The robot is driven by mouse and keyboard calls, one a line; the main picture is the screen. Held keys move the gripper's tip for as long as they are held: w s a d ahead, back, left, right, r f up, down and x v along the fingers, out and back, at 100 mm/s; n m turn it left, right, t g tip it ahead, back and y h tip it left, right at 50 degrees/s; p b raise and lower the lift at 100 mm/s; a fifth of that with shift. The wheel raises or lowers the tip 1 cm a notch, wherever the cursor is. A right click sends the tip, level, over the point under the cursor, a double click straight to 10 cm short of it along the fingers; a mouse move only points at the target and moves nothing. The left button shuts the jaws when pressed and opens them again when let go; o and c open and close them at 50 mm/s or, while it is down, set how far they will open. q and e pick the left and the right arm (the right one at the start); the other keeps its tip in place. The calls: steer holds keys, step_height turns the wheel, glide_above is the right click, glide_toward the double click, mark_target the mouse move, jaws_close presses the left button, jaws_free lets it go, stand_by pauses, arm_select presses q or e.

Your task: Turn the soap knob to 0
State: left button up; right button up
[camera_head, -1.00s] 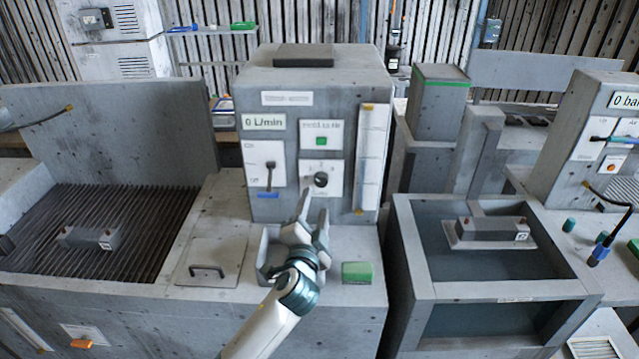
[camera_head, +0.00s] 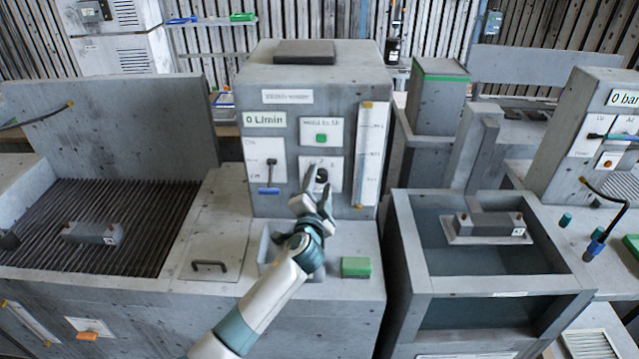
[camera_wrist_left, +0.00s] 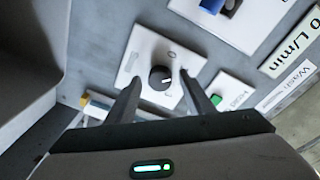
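The soap knob (camera_head: 322,175) is a round black dial on a white plate (camera_head: 335,168) on the grey panel's front. In the left wrist view the knob (camera_wrist_left: 160,77) shows whole, with a light mark toward its right side. My right gripper is not in view.
A lever switch (camera_head: 270,172) is left of the knob plate, and a green button (camera_head: 321,138) is above it. A tall gauge strip (camera_head: 371,155) stands to the right. A green block (camera_head: 356,267) lies on the ledge below. A basin (camera_head: 490,265) is further right.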

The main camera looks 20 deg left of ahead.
arm_select(q)
steer(key=c, duration=0.9)
steer(key=shift+c, duration=0.2)
steer(key=shift+f+n+b, duration=0.2)
steer(key=shift+n+b, duration=0.3)
steer(key=shift+b, duration=0.3)
steer(key=n+b, duration=0.3)
steer(key=b, duration=0.1)
steer(key=shift+f, duration=0.15)
steer(key=n+b, duration=0.2)
steer(key=n, duration=0.1)
steer(key=shift+d, duration=0.1)
steer(key=shift+n+t+y+b, duration=0.35)
steer(key=shift+n+b, duration=0.45)
steer(key=shift+n, duration=0.4)
steer(key=shift+r, duration=0.2)
